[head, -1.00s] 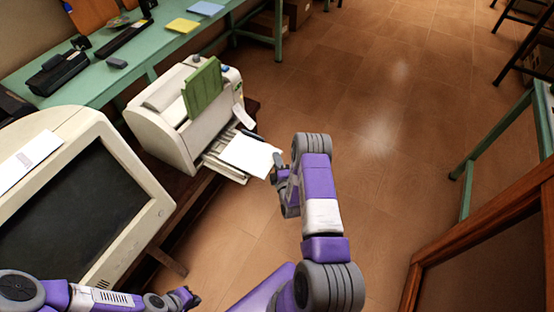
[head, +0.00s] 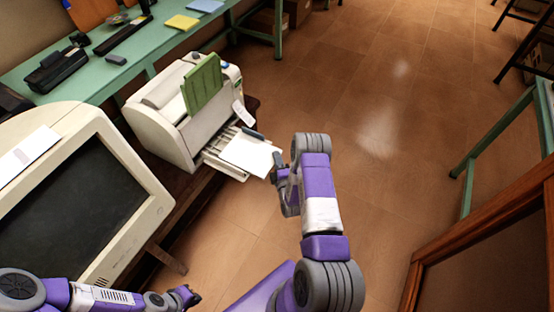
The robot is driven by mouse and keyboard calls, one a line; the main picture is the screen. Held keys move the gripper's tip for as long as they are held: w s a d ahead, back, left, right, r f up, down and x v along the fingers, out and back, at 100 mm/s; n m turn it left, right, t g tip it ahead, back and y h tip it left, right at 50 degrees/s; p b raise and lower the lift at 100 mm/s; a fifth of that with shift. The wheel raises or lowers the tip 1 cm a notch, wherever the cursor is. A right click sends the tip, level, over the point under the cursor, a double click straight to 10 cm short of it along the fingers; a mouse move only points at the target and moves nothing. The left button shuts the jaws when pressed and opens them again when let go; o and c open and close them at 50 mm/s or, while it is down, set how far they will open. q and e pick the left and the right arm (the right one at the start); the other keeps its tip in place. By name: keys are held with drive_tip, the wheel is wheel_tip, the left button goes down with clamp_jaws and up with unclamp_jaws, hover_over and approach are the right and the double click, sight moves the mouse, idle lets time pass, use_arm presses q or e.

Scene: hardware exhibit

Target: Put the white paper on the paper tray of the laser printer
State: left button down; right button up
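The white paper (head: 248,156) lies over the outer part of the paper tray (head: 214,155) at the front of the laser printer (head: 178,122). Tray slats show between the paper and the printer body. Whether the paper rests flat on the tray or hovers just above it is unclear. My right gripper (head: 276,168) is at the paper's right edge, its fingers partly hidden by my wrist; I cannot tell whether it grips the paper. My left gripper (head: 188,296) is low in the view, beside the monitor, away from the paper; its opening is too small to judge.
A large old monitor (head: 70,205) with a white sheet (head: 28,154) on top stands left of the printer. A green panel (head: 203,84) stands up from the printer. A green table (head: 90,84) runs behind. The tiled floor (head: 375,130) at right is open.

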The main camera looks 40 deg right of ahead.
drive_tip(key=o, duration=0.5)
drive_tip(key=shift+c, duration=0.2)
drive_tip(key=p+v, duration=0.2)
drive_tip(key=v, duration=0.5)
drive_tip(key=shift+s, duration=0.25)
drive_tip(key=shift+a, duration=0.1)
